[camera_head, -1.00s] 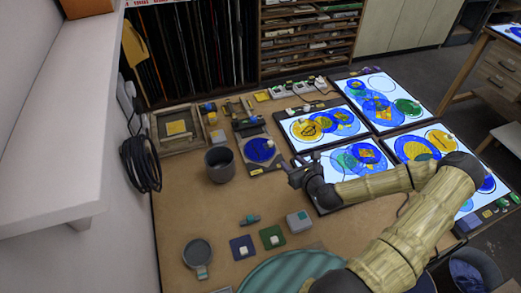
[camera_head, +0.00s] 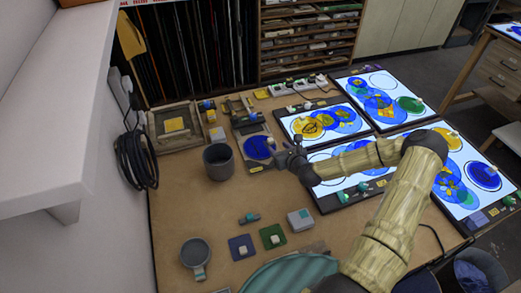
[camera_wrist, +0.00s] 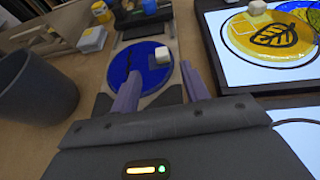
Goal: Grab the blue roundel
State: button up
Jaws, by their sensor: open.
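The blue roundel (camera_head: 256,148) is a round disc lying on a grey board on the brown worktop, left of the light panels. In the wrist view the roundel (camera_wrist: 150,75) lies ahead, with a small off-white cube (camera_wrist: 162,55) on its far right part. My gripper (camera_head: 275,148) is at the roundel's right edge in the head view. In the wrist view the fingers of my gripper (camera_wrist: 159,72) are apart, with the roundel showing between and beyond them. Nothing is held. The gap between fingertips and disc is hard to judge.
A dark grey pot (camera_head: 219,161) stands close left of the roundel; it also shows in the wrist view (camera_wrist: 35,88). Lit panels with coloured glass (camera_head: 322,125) lie to the right. Small jars and tools (camera_head: 207,110) are behind. The worktop in front (camera_head: 190,215) is partly clear.

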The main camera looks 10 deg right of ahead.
aim_at(271, 139)
jog(key=shift+w+a+f, duration=0.2)
jog(key=shift+w+f, duration=0.1)
jog(key=shift+w, duration=0.35)
jog(key=shift+b+x, duration=0.9)
jog(key=shift+x, duration=1.8)
jog(key=shift+d+r, duration=0.15)
jog(key=shift+d, duration=0.05)
jog(key=shift+w, duration=0.1)
grip_shut()
jog(key=shift+r, duration=0.1)
notch_tip(271, 139, up, 10)
jog(key=p, duration=0.6)
